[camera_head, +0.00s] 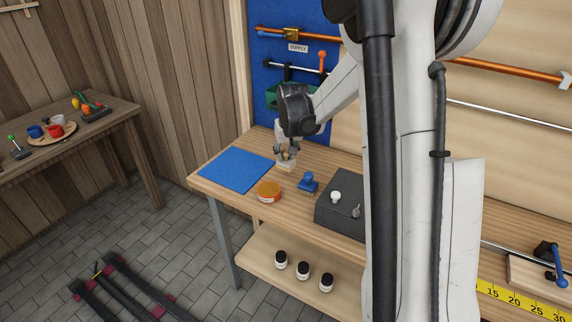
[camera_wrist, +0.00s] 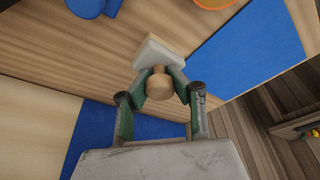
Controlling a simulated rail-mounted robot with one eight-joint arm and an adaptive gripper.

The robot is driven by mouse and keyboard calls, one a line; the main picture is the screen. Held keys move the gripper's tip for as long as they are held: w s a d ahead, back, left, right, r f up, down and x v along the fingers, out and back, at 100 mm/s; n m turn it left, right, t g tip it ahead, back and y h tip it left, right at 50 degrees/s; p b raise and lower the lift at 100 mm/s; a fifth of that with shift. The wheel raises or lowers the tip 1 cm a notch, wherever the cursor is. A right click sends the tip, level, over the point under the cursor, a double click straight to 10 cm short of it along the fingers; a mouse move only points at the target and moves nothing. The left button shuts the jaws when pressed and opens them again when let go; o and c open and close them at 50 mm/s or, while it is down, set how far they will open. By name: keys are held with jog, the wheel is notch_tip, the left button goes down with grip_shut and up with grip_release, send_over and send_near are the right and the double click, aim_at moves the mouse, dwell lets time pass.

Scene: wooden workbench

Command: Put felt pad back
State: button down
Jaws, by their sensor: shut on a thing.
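The felt pad (camera_head: 286,168) is a pale, flat block with a round wooden knob on top. It also shows in the wrist view (camera_wrist: 153,50), with the knob between the fingers. My gripper (camera_head: 286,152) is shut on the knob, and its green fingertips close on both sides of it in the wrist view (camera_wrist: 160,79). The pad is at or just above the bench top; I cannot tell whether it touches. It is beside the right edge of the blue mat (camera_head: 236,169). Part of the pad is hidden by the fingers and knob.
An orange tin (camera_head: 269,191) and a blue brush (camera_head: 308,182) stand in front of the pad. A dark grey block (camera_head: 342,215) with a white knob lies to the right. A blue back panel (camera_head: 262,85) rises behind. The blue mat is bare.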

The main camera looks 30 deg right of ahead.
aim_at(287, 158)
jog(key=shift+f, duration=1.95)
jog(key=shift+f+b, duration=0.15)
jog(key=shift+b, duration=0.2)
jog(key=c, duration=1.6)
grip_release()
jog(key=shift+c, duration=0.2)
jog(key=d+p+v, duration=0.1)
jog(key=p+v, duration=0.1)
jog(key=v, duration=1)
jog(key=s+a+r+t, duration=0.1)
jog(key=s+a+r, duration=0.5)
jog(key=s+a, duration=0.15)
jog(key=s+a+n+t, duration=0.1)
jog(key=s+a, duration=0.5)
jog(key=s, duration=0.4)
jog(key=s+a+r+n+t, duration=0.1)
jog(key=s+a+t, duration=0.1)
jog(key=s+a, duration=0.4)
jog(key=s, duration=0.4)
jog(key=shift+s+n+y, duration=0.3)
jog(key=shift+n+y, duration=0.1)
jog(key=shift+a, duration=0.15)
